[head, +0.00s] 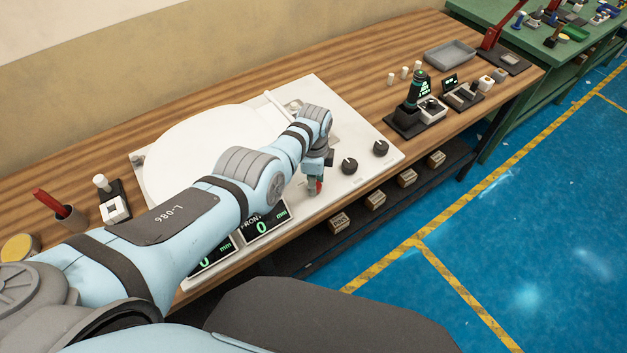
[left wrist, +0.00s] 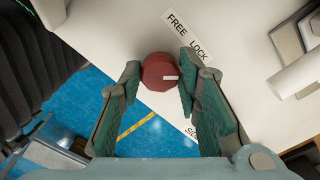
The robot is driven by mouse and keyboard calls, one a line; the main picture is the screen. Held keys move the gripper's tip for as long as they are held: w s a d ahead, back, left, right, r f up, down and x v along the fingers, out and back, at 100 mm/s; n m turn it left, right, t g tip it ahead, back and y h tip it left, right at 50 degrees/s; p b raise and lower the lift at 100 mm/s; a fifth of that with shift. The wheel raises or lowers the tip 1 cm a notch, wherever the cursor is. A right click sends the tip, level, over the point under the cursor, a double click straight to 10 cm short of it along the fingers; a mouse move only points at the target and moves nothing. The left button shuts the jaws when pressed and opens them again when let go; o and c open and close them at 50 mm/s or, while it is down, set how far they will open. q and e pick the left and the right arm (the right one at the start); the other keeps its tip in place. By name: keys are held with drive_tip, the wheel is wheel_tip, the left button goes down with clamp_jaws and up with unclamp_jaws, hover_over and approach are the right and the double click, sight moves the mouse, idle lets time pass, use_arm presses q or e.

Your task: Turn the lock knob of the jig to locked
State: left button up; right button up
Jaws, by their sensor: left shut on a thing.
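The red lock knob (left wrist: 157,72) sits on the white panel of the jig (head: 350,115), between the fingertips of my left gripper (left wrist: 160,66). The gripper is shut on the knob, one finger on each side. The knob's white pointer mark faces right in the left wrist view. A label reading FREE and LOCK (left wrist: 187,36) lies beside the knob, above and to its right. In the head view my left gripper (head: 314,180) points down near the panel's front edge, and only a bit of the red knob shows. My right gripper is not in view.
Two black knobs (head: 349,166) stand on the panel right of the gripper. Digital displays (head: 262,223) are at its front, partly behind my arm. A large white disc (head: 180,150) covers the jig's left part. A black device (head: 417,92) and a grey tray (head: 449,53) stand farther right.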

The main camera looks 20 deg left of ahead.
use_arm(q)
drive_tip(key=shift+s+d+f+m, duration=0.15)
drive_tip(key=shift+d+f+m, duration=0.05)
drive_tip(key=shift+m, duration=0.1)
drive_tip(key=o, duration=1.1)
drive_tip(key=shift+o, duration=0.2)
drive_tip(key=shift+d, duration=0.1)
drive_tip(key=shift+r, duration=0.15)
drive_tip(key=shift+w+r, duration=0.2)
drive_tip(key=shift+r, duration=0.05)
wheel_tip(320, 180, up, 11)
drive_tip(key=shift+r, duration=0.2)
drive_tip(key=shift+s, duration=0.1)
